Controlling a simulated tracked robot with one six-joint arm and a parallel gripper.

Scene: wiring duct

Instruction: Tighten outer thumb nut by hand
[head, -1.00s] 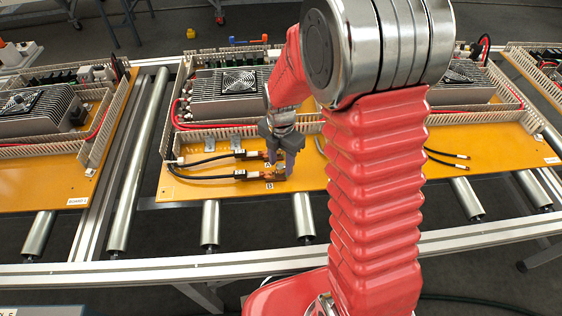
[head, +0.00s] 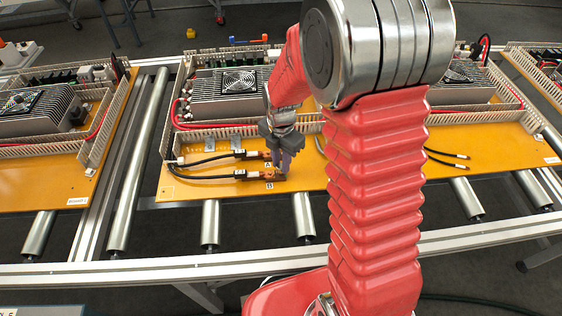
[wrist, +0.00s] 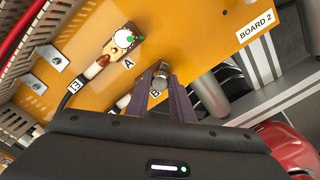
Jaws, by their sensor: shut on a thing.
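My gripper (wrist: 159,82) is over terminal B of the board. Its two purple fingers are shut on a metallic thumb nut (wrist: 158,86) in the wrist view. The fingers (head: 284,163) also show in the head view, pointing down at the terminals. The terminal B block (head: 268,175) is mostly hidden by the gripper in the wrist view, so how far the nut sits down cannot be told. The terminal A block (wrist: 122,41) is in view, with a white round top and a green mark on it. A black cable (wrist: 84,78) ends at it.
The orange board (head: 215,188) lies on a roller conveyor (head: 120,215). A slotted wiring duct (head: 225,133) runs behind the terminals, with a finned fan unit (head: 235,88) beyond. Two metal brackets (head: 222,142) stand nearby. Loose cable ends (head: 460,160) lie to the right.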

